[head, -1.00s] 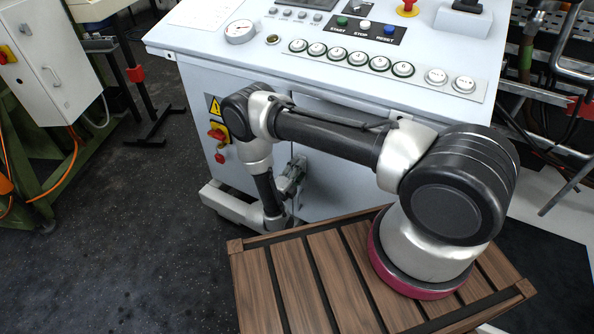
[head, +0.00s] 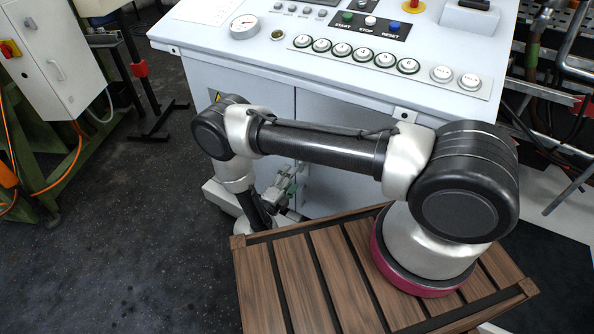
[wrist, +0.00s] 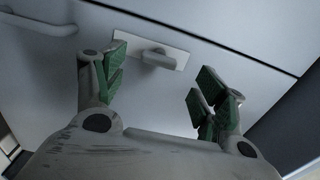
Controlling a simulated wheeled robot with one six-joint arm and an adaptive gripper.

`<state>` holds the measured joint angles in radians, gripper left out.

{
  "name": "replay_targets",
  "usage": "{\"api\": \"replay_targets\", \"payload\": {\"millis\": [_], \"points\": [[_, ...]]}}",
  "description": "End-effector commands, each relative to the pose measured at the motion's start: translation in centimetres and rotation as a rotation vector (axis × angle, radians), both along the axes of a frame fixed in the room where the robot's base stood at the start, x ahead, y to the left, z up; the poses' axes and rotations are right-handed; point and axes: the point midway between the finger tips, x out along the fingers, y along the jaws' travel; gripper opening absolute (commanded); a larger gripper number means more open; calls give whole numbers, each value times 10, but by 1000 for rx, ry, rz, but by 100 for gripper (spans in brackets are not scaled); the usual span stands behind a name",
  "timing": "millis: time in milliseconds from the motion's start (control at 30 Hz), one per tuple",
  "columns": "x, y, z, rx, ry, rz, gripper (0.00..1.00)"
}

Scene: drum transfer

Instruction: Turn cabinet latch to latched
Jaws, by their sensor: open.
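The cabinet latch (wrist: 158,58) shows in the wrist view as a small grey handle on a light rectangular plate on the cabinet front. The handle lies roughly along its plate. My gripper (wrist: 157,88) is open, with green-padded fingers on either side of the latch in that view. The fingers look apart from the handle, and nothing is between them. In the head view my gripper (head: 288,190) is low in front of the white cabinet (head: 340,180), partly hidden by my arm. The latch itself is hidden there.
A control panel with buttons (head: 352,54) tops the cabinet. A bar handle (wrist: 38,24) is at the upper left in the wrist view. A wooden slatted platform (head: 295,280) lies under my arm's base. Dark floor (head: 120,240) is clear at left.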

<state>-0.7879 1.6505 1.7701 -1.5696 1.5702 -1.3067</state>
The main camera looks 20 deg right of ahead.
Motion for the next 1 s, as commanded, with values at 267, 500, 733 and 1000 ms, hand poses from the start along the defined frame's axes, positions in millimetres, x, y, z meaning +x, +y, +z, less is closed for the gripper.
{"api": "replay_targets", "payload": {"millis": [267, 500, 733, 1000], "points": [[-29, 29, 0, 0, 0, 1, 71], [-32, 32, 0, 0, 1, -1, 71], [-32, 31, 0, -1, 1, -1, 71], [-32, 32, 0, -1, 1, 0, 71]]}}
